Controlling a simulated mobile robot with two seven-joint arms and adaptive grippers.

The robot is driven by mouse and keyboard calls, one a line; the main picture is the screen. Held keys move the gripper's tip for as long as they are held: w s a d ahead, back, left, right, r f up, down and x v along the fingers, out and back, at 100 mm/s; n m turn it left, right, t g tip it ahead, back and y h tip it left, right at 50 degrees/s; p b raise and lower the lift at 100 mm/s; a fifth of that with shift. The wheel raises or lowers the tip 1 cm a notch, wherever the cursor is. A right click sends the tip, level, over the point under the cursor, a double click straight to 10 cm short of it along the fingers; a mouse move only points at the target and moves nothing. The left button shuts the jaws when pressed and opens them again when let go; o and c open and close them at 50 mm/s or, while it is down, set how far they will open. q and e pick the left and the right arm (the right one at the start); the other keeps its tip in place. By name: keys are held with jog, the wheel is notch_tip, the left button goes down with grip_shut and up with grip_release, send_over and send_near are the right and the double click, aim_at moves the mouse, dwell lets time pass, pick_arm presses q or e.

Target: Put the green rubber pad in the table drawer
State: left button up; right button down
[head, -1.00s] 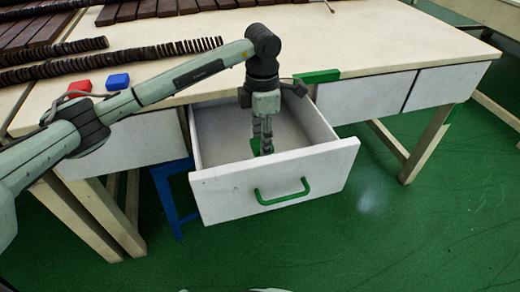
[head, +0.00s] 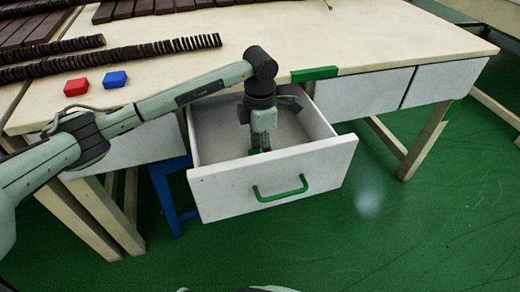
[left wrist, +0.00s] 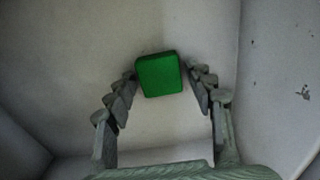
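The green rubber pad (left wrist: 159,75) shows in the left wrist view as a small green block between the fingertips of my left gripper (left wrist: 161,74). The fingers flank it closely on both sides and appear shut on it. In the head view my left gripper (head: 259,148) points down inside the open table drawer (head: 228,198), and only a sliver of the pad shows by its fingertips. The drawer is white with a green handle (head: 281,189). Whether the pad touches the drawer floor cannot be told. My right gripper is not in view.
The cream tabletop (head: 370,35) holds a red block (head: 76,87), a blue block (head: 115,79) and rows of dark bars. A green strip (head: 314,74) sits at the table edge above the drawer. A blue stool (head: 172,190) stands under the table. The drawer walls surround my gripper closely.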

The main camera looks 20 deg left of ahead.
pick_arm(q)
jog(key=shift+o, duration=0.3)
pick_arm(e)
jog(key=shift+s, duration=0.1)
pick_arm(q)
jog(key=shift+r, duration=0.25)
notch_tip(320, 180, up, 3)
jog(key=shift+f, duration=0.1)
notch_tip(320, 180, up, 9)
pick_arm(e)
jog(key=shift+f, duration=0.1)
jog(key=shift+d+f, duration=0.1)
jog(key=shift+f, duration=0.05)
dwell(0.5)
pick_arm(q)
jog(key=shift+c, duration=0.5)
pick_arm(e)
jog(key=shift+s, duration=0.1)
